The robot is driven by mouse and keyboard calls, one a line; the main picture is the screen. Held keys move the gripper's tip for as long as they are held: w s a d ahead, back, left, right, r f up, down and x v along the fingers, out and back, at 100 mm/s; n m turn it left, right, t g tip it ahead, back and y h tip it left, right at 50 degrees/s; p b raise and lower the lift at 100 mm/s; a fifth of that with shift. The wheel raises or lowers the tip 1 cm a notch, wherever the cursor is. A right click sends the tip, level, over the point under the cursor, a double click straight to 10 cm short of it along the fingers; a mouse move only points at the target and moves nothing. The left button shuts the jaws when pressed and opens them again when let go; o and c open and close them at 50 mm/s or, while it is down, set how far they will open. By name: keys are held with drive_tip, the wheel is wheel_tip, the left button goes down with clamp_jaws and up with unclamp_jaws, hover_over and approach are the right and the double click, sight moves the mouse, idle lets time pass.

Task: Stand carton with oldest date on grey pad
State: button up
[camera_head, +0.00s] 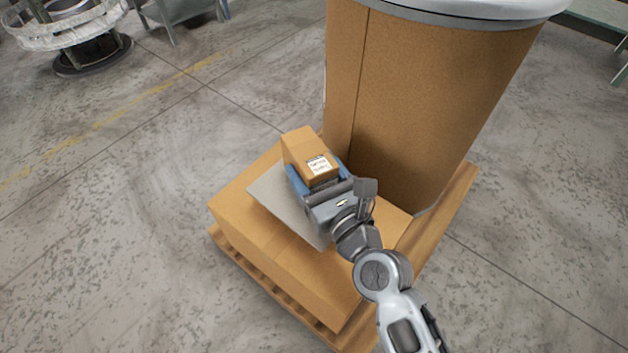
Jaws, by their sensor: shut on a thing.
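A small brown carton (303,146) with a white printed label (318,167) is between the fingers of my gripper (318,181). The label's text is too small to read. My gripper is shut on the carton, one blue-grey finger on each side. The carton is over the far part of the grey pad (275,201). I cannot tell whether its underside touches the pad. The pad lies flat on top of a large cardboard box (262,243). My gripper and wrist hide the right part of the pad.
The large box stands on a wooden pallet (455,195). A tall cardboard drum (425,90) with a grey rim stands on the pallet close behind and right of my gripper. Open concrete floor lies to the left. A wire coil stand (75,30) is far left.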

drive_tip(key=shift+f+b, duration=0.6)
drive_tip(key=shift+f, duration=0.4)
drive_tip(key=shift+f, duration=0.2)
drive_tip(key=o, duration=1.5)
drive_tip(key=shift+r, duration=0.15)
drive_tip(key=shift+b+v, duration=0.5)
drive_tip(key=shift+v, duration=5.5)
